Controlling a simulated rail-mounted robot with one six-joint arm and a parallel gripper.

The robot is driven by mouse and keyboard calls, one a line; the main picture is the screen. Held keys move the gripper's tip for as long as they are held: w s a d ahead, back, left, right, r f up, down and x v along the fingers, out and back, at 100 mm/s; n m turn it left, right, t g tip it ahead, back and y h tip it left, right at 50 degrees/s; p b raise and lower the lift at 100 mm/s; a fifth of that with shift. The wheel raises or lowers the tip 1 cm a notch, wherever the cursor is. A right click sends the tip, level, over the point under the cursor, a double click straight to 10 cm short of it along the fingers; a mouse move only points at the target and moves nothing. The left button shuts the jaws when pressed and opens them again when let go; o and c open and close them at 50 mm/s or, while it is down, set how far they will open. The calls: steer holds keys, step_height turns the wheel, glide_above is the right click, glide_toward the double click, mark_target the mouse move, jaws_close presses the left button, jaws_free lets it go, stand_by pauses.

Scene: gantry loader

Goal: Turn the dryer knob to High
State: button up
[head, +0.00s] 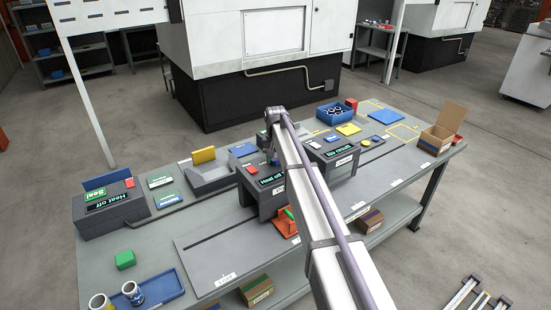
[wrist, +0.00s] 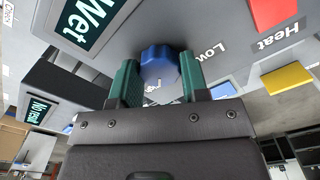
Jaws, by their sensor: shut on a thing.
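The blue dryer knob (wrist: 158,60) sits between the two green fingers of my gripper (wrist: 159,78) in the wrist view. My gripper is shut on it. The word "Low" (wrist: 207,53) is printed to the knob's right; another label below the knob is mostly hidden, and I cannot tell where the knob points. In the wrist view a display beside the knob reads "Wet" (wrist: 92,18). My arm hides the knob in the head view.
On the dryer, a red button (wrist: 273,13) lies above the label "Heat". A "No result" box (head: 338,170) stands close to the right, and a "Heat off" sealer (head: 105,220) at the left. An orange holder (head: 284,224) sits at the dryer's front.

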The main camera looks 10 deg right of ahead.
mark_target(276, 159)
steer(key=shift+m, duration=0.3)
steer(key=o, duration=0.9)
step_height(276, 159, up, 11)
steer(key=p, duration=1)
steer(key=shift+f+p, duration=0.1)
steer(key=shift+p, duration=0.3)
